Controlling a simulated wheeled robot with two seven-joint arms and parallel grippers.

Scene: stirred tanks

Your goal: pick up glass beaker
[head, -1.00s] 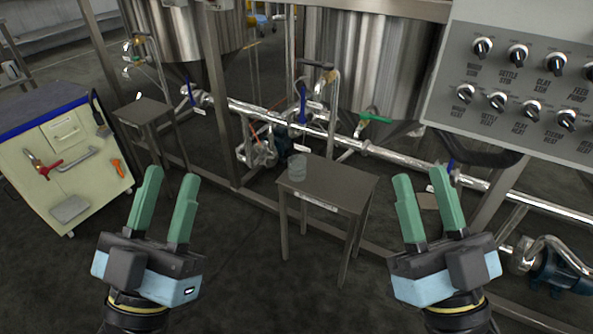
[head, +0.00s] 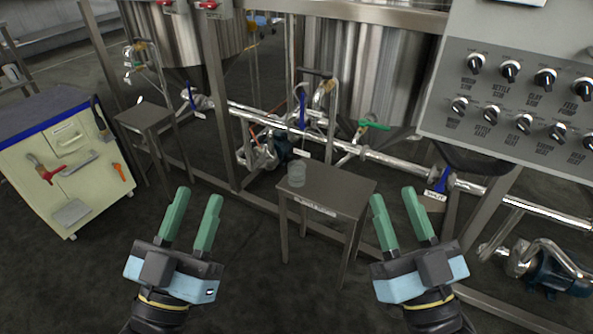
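The glass beaker (head: 297,173) is small, clear and upright. It stands near the back left corner of a small metal table (head: 330,189) in the middle of the head view. My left gripper (head: 198,198) is open and empty, in front and to the left of the table. My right gripper (head: 393,194) is open and empty, in front and to the right of the table. Both grippers are apart from the beaker, with nothing between their green fingers.
A second small table (head: 147,116) stands at the back left. A cream tool cart (head: 62,165) is at the left. Steel tanks (head: 375,65), pipes and frame posts stand behind the table. A control panel (head: 510,100) with knobs hangs at the right. The floor before the table is clear.

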